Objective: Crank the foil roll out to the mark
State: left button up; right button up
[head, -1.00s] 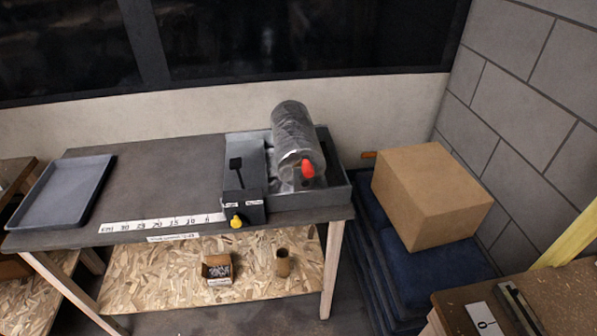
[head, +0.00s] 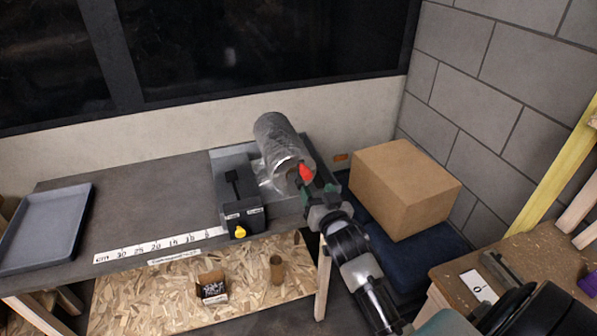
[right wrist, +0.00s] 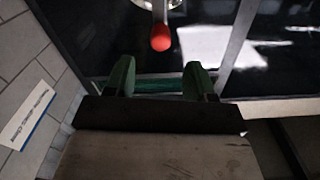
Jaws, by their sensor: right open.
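The foil roll (head: 276,140) lies in its dispenser tray at the back right of the table. Its crank has a red knob (head: 306,173) at the near end of the roll. My right gripper (head: 318,193) is at that end, close beside the red knob in the head view. In the right wrist view the green fingers (right wrist: 158,80) are apart with nothing between them, and the knob (right wrist: 160,38) shows beyond them. A ruler strip (head: 160,245) with numbers runs along the table's front edge. The mark itself I cannot make out. My left gripper is not in view.
A dark box with a lever (head: 238,190) and a yellow knob (head: 240,232) stands left of the roll. A grey tray (head: 42,225) lies at the table's left. A cardboard box (head: 404,190) stands on blue stacked pads at the right. The tabletop's middle is clear.

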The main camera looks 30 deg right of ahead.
aim_at(308, 177)
jog(key=p+x, duration=0.1)
jog(key=x, duration=0.6)
jog(key=shift+w, duration=0.35)
jog(key=shift+w+d, duration=0.2)
jog(key=shift+w, duration=0.35)
grip_shut()
